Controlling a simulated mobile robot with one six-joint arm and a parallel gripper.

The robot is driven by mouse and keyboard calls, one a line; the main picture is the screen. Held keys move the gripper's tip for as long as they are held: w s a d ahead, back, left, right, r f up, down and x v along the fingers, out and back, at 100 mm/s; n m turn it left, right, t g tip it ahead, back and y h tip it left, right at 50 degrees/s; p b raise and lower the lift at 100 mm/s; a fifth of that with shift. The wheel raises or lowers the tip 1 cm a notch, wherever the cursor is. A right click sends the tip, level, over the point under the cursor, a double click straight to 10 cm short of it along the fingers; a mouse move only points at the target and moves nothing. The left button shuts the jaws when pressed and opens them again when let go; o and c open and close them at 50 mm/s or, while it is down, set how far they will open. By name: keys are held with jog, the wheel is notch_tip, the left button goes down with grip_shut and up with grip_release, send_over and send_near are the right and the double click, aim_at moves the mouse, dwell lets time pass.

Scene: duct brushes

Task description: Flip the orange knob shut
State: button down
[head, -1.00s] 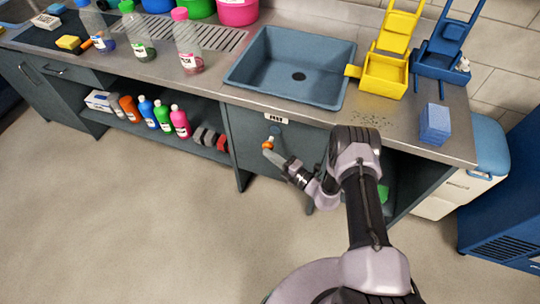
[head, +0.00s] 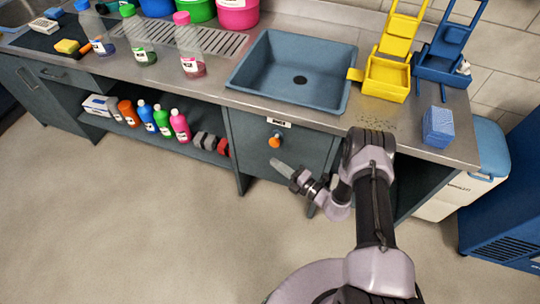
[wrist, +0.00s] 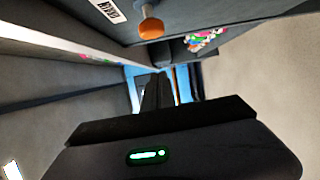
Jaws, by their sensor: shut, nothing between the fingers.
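The orange knob (head: 275,141) is on the dark front panel below the blue sink, under a small white label (head: 279,122). In the wrist view the orange knob (wrist: 151,28) shows at the top, on a pale round stem, beside the label (wrist: 108,10). My gripper (head: 274,162) is shut and empty. It is just below the knob in the head view and looks apart from it. In the wrist view my gripper (wrist: 154,78) points ahead along the cabinet front, with the knob above its tips.
The blue sink (head: 245,78) is set in the steel counter above the panel. Bottles, including a pink one (head: 180,127), and several brushes stand on the open shelf to the left. A yellow rack (head: 386,80) and a blue sponge (head: 438,128) are at right. The floor in front is clear.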

jog(key=p+v, duration=0.1)
jog(key=v, duration=0.5)
jog(key=shift+d, duration=0.55)
jog(key=shift+f, duration=0.15)
jog(key=a+r+n+g+y, duration=0.15)
jog(key=r+n+g, duration=0.25)
jog(key=r+n, duration=0.4)
jog(key=a+r+n+g+y, duration=0.1)
jog(key=a+r+n+g, duration=0.3)
jog(key=r, duration=0.7)
jog(key=s+a+r+n+g+h, duration=0.1)
jog(key=s+r+n+g+h, duration=0.3)
jog(key=s+r+n, duration=0.5)
jog(key=s+d+r+n+t+h, duration=0.3)
jog(key=s+d+r+n+h, duration=0.1)
jog(key=s+r+n, duration=0.3)
jog(key=s+d+r+n+t+h, duration=0.3)
jog(key=s+r+n+h, duration=0.3)
jog(key=n, duration=0.5)
jog(key=shift+s+d+r+n, duration=0.3)
jog(key=shift+s+d+r, duration=0.2)
jog(key=shift+d, duration=0.25)
